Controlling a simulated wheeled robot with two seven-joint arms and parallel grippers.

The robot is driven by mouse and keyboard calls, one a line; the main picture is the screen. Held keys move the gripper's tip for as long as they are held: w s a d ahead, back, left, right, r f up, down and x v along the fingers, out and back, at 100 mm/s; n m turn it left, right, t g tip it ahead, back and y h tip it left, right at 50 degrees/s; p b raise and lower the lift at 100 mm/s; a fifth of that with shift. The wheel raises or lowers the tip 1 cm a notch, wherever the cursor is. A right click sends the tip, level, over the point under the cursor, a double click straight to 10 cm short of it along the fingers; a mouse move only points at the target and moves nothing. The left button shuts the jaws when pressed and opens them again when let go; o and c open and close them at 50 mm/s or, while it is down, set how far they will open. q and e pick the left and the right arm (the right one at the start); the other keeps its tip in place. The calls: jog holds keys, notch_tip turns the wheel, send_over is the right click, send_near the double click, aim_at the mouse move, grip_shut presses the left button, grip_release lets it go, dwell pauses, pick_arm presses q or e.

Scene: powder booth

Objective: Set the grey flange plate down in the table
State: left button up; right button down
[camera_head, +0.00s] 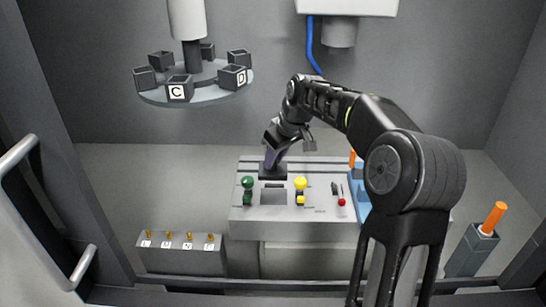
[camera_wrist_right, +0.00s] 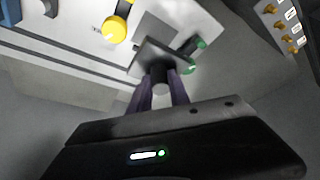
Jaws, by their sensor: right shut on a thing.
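The grey flange plate (camera_head: 273,173) is a dark square plate with a short round post. My right gripper (camera_head: 273,158) points down and is shut on that post. In the right wrist view the plate (camera_wrist_right: 150,49) lies just beyond the purple-grey fingers (camera_wrist_right: 161,90), which are on either side of the post. The grey table (camera_head: 325,214) is below, with slots along its top and a square recess (camera_head: 274,196) nearer me than the plate. The plate is over the table's back left part; I cannot tell whether it touches. My left gripper is not in view.
Green knobs (camera_head: 248,183), yellow knobs (camera_head: 300,183) and a red-tipped lever (camera_head: 341,202) stand on the table. A round carousel (camera_head: 215,95) with several lettered boxes hangs upper left. A block with brass pegs (camera_head: 182,260) is front left. An orange-handled holder (camera_head: 475,246) is at right.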

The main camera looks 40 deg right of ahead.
aim_at(276, 168)
jog(key=shift+w+f, duration=0.15)
jog(key=shift+f, duration=0.05)
jog(key=shift+f+b, duration=0.7)
jog(key=shift+b, duration=0.05)
jog(key=shift+f+b, duration=0.75)
jog(key=shift+f, duration=0.35)
jog(key=shift+s, duration=0.3)
jog(key=shift+f+b, duration=1.2)
jog(key=shift+f, duration=0.15)
jog(key=shift+f, duration=0.15)
jog(key=shift+f+b, duration=0.6)
jog(key=shift+f, duration=0.05)
